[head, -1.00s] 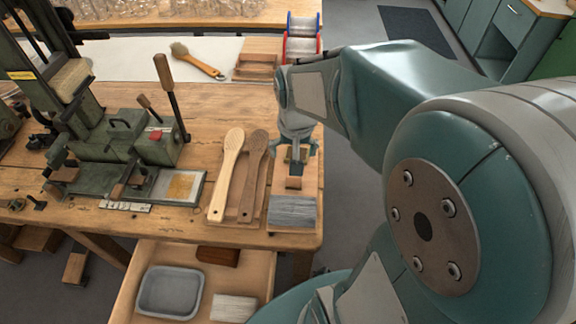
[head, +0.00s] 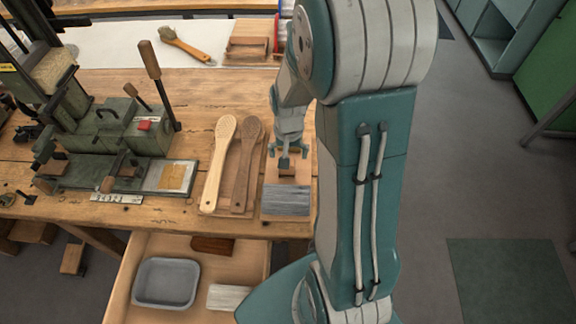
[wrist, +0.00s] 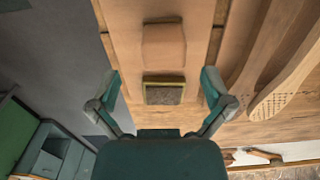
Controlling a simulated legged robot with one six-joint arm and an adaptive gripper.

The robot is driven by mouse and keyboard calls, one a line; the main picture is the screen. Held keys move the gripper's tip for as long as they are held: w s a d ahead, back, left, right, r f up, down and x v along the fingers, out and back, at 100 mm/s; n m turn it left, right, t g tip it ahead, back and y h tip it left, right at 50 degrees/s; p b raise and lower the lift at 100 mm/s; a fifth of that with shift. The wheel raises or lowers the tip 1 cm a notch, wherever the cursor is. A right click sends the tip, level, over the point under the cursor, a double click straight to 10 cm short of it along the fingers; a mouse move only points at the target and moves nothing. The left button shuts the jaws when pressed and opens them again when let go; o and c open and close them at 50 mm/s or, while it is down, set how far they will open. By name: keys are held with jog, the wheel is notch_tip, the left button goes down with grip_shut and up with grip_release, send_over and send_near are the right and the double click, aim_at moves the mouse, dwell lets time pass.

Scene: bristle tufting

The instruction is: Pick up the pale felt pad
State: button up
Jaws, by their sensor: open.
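My gripper (head: 287,154) is open and empty above a narrow wooden board at the bench's right end. In the wrist view its two fingers (wrist: 161,84) are spread wide either side of a small square piece with a yellowish rim and grey-brown middle (wrist: 164,93). A tan block (wrist: 163,45) lies just beyond it on the board. No piece is plainly the pale felt pad. A pale, off-white flat block (head: 228,298) lies in the open drawer, and a grey streaked piece (head: 287,200) lies at the board's near end; I cannot tell whether either is felt.
Two wooden brush backs, one light (head: 217,165) and one dark (head: 246,165), lie left of the board. A green tufting press (head: 120,135) stands further left. The drawer (head: 150,245) juts out below, holding a grey tray (head: 167,283) and a dark brown block (head: 212,246).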

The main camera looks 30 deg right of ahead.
jog(key=f, duration=0.3)
jog(key=shift+a+f, duration=0.25)
jog(key=shift+a, duration=0.1)
jog(key=shift+c, duration=0.3)
jog(key=shift+d, duration=0.15)
jog(key=c, duration=1.2)
jog(key=shift+r, duration=0.3)
jog(key=shift+c, duration=0.2)
jog(key=r, duration=0.3)
jog(key=shift+s+a+r, duration=0.15)
jog(key=shift+a, duration=0.1)
jog(key=s+a+r, duration=0.9)
jog(key=shift+a, duration=0.35)
